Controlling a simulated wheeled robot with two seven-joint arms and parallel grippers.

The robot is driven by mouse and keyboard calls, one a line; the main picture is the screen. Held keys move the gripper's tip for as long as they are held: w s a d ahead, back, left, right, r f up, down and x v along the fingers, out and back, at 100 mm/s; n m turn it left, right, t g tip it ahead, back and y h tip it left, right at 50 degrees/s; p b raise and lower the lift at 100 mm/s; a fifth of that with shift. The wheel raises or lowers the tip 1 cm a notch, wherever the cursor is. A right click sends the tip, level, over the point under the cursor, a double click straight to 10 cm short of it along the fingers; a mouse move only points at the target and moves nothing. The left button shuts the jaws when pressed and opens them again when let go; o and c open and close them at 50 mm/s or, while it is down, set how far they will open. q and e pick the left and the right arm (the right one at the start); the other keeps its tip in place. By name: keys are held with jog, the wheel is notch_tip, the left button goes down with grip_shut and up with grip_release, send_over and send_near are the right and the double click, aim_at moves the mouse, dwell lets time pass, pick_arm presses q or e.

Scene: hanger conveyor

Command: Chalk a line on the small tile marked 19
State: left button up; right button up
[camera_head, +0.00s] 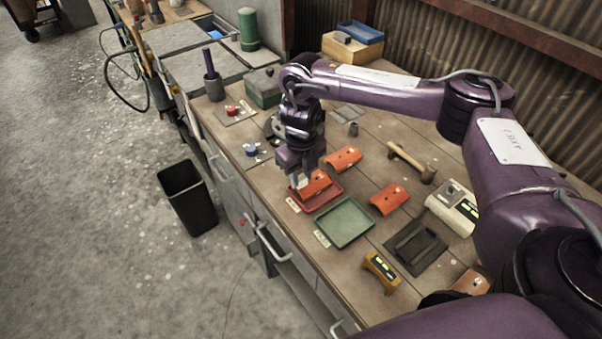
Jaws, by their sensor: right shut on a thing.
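My right gripper (301,183) points down at the left end of an orange curved tile (319,188) at the red tray (325,203). It is shut, apparently on that tile's end; the pale fingertips partly hide the contact. Whether the tile rests in the tray or hangs just above it I cannot tell. More orange tiles lie on the bench: one behind the tray (343,158), one right of the green tray (388,199), and one at the near edge (471,282), partly hidden by my arm. Tile numbers are too small to read. No chalk can be made out. My left gripper is out of view.
An empty green tray (371,232) sits beside the red one. A mallet (412,162), a pale device with a display (453,208), a dark plate (398,262) and a yellow device (381,272) occupy the bench (325,262). A black bin (187,198) stands on the floor.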

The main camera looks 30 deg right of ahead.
jog(key=shift+f+b, duration=0.4)
jog(key=shift+f, duration=0.15)
dwell(0.4)
jog(key=shift+d, duration=0.15)
jog(key=shift+d, duration=0.65)
jog(key=shift+a, duration=0.1)
jog(key=shift+a, duration=0.75)
jog(key=shift+d, duration=0.2)
jog(key=shift+d+f, duration=0.1)
jog(key=shift+d, duration=0.55)
jog(key=shift+a, duration=0.2)
